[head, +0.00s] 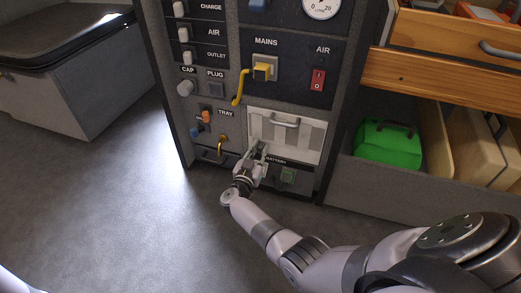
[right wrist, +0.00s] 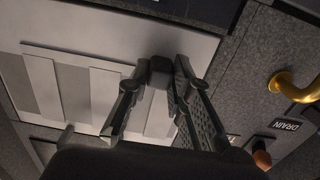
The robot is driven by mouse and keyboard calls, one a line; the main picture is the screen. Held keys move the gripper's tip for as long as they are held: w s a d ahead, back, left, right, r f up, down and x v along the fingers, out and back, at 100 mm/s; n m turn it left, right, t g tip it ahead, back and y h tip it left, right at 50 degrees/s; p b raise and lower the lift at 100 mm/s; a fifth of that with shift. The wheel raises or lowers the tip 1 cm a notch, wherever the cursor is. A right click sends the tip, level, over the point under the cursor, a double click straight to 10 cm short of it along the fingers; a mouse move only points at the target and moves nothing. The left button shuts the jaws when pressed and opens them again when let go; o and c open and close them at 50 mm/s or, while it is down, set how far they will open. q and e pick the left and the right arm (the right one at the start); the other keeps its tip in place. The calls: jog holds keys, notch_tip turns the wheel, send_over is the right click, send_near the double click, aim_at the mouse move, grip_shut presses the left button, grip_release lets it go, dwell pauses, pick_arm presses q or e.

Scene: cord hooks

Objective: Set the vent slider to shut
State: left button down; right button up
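The vent is a pale panel (head: 313,138) with grey and white upright slats, low on the cabinet front; its slats also show in the right wrist view (right wrist: 88,88). A dark block, which looks like the vent slider's knob (right wrist: 160,68), stands at the panel's edge between my right fingertips. My right gripper (head: 262,146) reaches to the lower left part of the panel. In the right wrist view its fingers (right wrist: 162,76) close in on both sides of the knob and seem to touch it. In the head view the gripper hides the knob. My left gripper is out of view.
The floor at left is clear.

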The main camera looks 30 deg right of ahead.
aim_at(261, 121)
jog(key=o, duration=0.5)
jog(key=shift+w+a, duration=0.15)
jog(key=shift+c, duration=0.2)
jog(key=shift+r, duration=0.15)
notch_tip(261, 121, up, 10)
jog(key=shift+f, duration=0.1)
dwell(0.5)
